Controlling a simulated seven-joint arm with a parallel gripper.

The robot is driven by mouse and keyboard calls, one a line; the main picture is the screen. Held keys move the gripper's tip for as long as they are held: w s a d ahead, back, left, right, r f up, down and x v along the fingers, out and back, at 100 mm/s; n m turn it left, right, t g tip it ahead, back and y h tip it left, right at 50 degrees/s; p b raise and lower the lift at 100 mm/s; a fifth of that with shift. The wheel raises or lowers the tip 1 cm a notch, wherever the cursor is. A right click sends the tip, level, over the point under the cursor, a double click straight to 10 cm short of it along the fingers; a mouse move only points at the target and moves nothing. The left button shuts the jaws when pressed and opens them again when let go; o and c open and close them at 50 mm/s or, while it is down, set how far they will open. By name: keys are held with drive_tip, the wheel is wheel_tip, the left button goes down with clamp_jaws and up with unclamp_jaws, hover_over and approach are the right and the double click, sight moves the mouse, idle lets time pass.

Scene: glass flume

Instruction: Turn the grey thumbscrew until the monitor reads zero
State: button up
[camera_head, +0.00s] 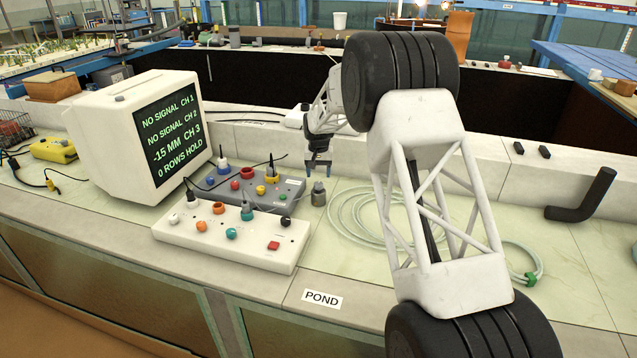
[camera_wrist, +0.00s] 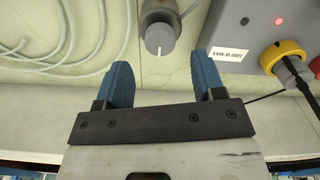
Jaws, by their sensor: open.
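The grey thumbscrew (camera_head: 319,193) stands upright on the bench just right of the dark grey control box. In the wrist view the thumbscrew (camera_wrist: 160,32) shows from above as a round grey knob with a white pointer mark. My gripper (camera_head: 318,168) is just above and behind it in the head view. In the wrist view my gripper (camera_wrist: 161,66) has its two blue fingers apart, with the knob ahead of the gap and nothing between them. The white monitor (camera_head: 140,135) at the left reads "NO SIGNAL CH 1", "NO SIGNAL CH 2", "-15 MM CH 3", "0 ROWS HOLD".
The dark grey box (camera_head: 292,187) and the white control panel (camera_head: 225,246), with several knobs and plugs, stand left of the thumbscrew. A coiled clear hose (camera_head: 345,222) lies to its right. A black bent pipe (camera_head: 590,200) lies far right. A "POND" label (camera_head: 322,299) is on the front ledge.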

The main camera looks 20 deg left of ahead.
sight(319, 183)
drive_tip(key=shift+f, duration=2.25)
drive_tip(key=c, duration=0.9)
drive_tip(key=shift+c, duration=0.2)
drive_tip(key=shift+n, duration=0.3)
drive_tip(key=n, duration=0.4)
drive_tip(key=shift+r+n, duration=0.1)
drive_tip(key=shift+n, duration=2.1)
